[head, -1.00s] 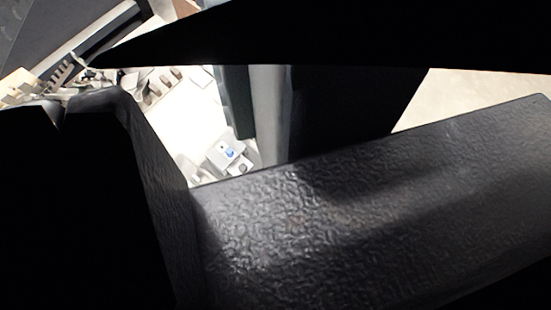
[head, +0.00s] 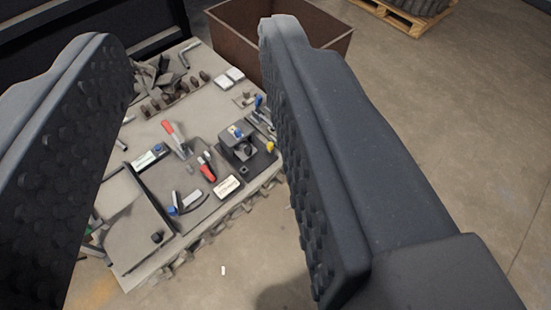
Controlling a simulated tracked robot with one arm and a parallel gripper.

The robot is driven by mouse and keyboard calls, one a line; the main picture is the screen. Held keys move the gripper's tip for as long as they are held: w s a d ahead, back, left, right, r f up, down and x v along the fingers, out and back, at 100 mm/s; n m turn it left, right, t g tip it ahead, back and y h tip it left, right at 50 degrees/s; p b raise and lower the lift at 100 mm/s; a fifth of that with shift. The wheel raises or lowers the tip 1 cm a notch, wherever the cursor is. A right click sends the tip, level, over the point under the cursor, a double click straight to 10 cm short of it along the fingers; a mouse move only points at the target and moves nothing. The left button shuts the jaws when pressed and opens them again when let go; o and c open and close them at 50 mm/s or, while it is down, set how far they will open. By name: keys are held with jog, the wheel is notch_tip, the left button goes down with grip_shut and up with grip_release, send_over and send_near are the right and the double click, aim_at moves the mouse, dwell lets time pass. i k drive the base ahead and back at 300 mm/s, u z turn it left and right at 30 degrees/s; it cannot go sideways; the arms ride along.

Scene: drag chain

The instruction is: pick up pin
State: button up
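My gripper (head: 192,40) is open. Its two dark, studded fingers stand wide apart at the left and right of the view, with nothing between them. Beyond and below them is a workbench (head: 128,282) covered with small parts and tools. A grey, toothed chain-like strip (head: 215,233) runs along the bench's near edge. I cannot tell which small part is the pin. Several short brown cylindrical pieces (head: 168,97) stand in a row near the back of the bench. The fingers hide parts of the bench at both sides.
Red-handled tools (head: 172,135), a dark block-like fixture (head: 238,150) and a raised plate (head: 135,235) occupy the bench. A rusty brown bin (head: 225,45) stands behind it. A wooden pallet (head: 395,18) is farther back. The concrete floor at right (head: 480,120) is clear.

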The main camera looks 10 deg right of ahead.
aim_at(270, 146)
jog(key=z, duration=0.6)
jog(key=i, duration=1)
jog(key=z, duration=0.5)
